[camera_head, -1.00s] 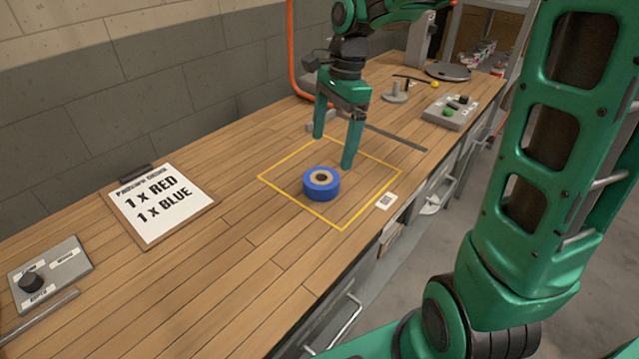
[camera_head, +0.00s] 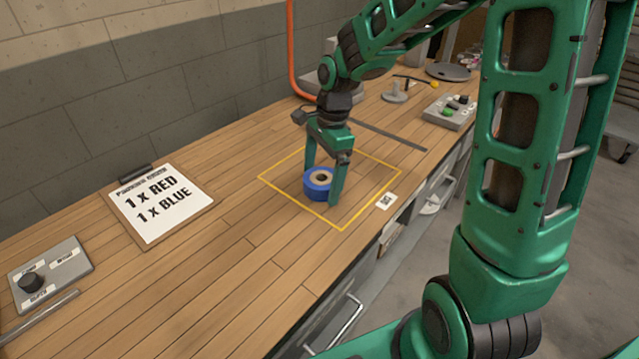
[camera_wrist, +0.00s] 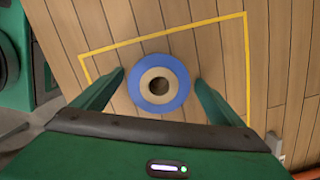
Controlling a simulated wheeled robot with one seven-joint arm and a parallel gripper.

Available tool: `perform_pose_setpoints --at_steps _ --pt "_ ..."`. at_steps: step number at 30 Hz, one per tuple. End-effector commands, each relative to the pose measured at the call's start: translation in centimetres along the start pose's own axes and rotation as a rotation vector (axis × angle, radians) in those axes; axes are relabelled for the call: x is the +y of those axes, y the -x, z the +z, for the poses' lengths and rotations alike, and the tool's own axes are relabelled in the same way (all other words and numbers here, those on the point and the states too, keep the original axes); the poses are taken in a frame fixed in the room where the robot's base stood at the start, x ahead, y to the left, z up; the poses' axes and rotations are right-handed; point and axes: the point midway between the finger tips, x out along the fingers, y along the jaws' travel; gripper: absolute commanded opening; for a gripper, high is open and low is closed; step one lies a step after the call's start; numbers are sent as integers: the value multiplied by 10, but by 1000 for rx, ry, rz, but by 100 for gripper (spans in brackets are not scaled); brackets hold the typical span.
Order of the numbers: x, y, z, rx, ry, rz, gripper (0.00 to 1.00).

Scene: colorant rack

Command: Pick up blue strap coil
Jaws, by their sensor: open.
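The blue strap coil (camera_head: 316,184) lies flat on the wooden bench inside a yellow outlined square. It has a tan inner ring and a dark centre hole. My gripper (camera_head: 322,181) is lowered over it, with its two green fingers spread to either side of the coil. In the wrist view the coil (camera_wrist: 159,102) sits between the open fingertips of my gripper (camera_wrist: 158,76). Narrow gaps show between the coil and both fingers there. In the head view the right finger hides part of the coil's right side.
A small button box (camera_head: 449,112) stands at the back right. A grey wall runs behind.

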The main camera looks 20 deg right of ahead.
Motion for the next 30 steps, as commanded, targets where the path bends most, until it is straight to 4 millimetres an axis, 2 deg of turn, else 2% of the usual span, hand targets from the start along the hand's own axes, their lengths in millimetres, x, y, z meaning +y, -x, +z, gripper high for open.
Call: perform_pose_setpoints --at_steps 8,14,24,30 --pt "0 -3 0 1 0 0 92" --pt "0 -3 0 1 -1 0 44" --pt "0 -1 0 1 0 -1 43" --pt "0 14 2 2 -1 -4 43"
